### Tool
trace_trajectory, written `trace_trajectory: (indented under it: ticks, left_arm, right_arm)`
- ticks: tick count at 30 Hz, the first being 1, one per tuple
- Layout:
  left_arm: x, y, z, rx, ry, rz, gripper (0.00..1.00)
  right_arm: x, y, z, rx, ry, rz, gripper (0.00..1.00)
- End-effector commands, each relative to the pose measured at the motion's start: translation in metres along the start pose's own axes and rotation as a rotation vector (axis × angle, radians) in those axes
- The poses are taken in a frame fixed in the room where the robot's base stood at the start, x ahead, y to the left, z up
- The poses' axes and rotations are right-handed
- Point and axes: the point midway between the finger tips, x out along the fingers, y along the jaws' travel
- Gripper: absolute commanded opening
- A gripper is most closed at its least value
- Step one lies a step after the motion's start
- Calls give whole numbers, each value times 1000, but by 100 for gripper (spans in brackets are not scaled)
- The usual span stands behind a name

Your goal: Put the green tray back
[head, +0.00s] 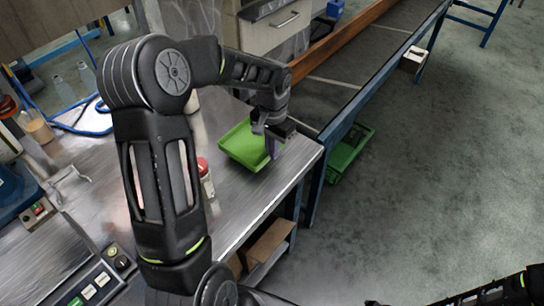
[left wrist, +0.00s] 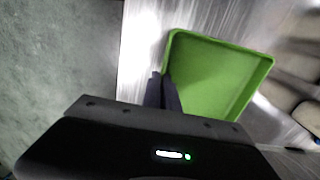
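The green tray (head: 243,146) is a shallow, empty tray at the right end of the metal table, near its edge. It also shows in the left wrist view (left wrist: 208,75). My left gripper (head: 272,148) reaches down at the tray's right side in the head view. In the left wrist view its fingers (left wrist: 162,92) are close together across the tray's rim, so it looks shut on that rim. The fingertips are partly hidden, and I cannot tell whether the tray touches the table. My right arm shows at the lower right of the head view, but its gripper is not clearly visible.
A bottle with a red cap (head: 204,172) stands on the metal table (head: 236,212), left of the tray. A long conveyor with blue legs (head: 352,88) runs beyond the table. Another green container (head: 348,150) sits low beneath it. Open floor lies right.

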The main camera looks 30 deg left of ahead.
Motion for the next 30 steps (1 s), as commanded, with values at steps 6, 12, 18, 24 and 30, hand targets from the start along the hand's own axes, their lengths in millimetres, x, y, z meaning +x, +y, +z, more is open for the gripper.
trace_trajectory:
  ticks: [6,12,18,24,30]
  left_arm:
    - [7,0,0,1,-1,1,0]
    - [33,0,1,0,-2,1,0]
    - [37,0,0,0,1,0,0]
    - [41,0,0,0,1,0,0]
    - [40,0,0,0,0,0,17]
  right_arm:
    - [-1,0,0,0,-1,0,0]
    - [-5,-2,1,1,-2,1,0]
    - [-4,-1,1,1,-2,2,0]
    - [-2,0,0,1,-1,1,0]
    - [-2,-1,0,1,-1,1,0]
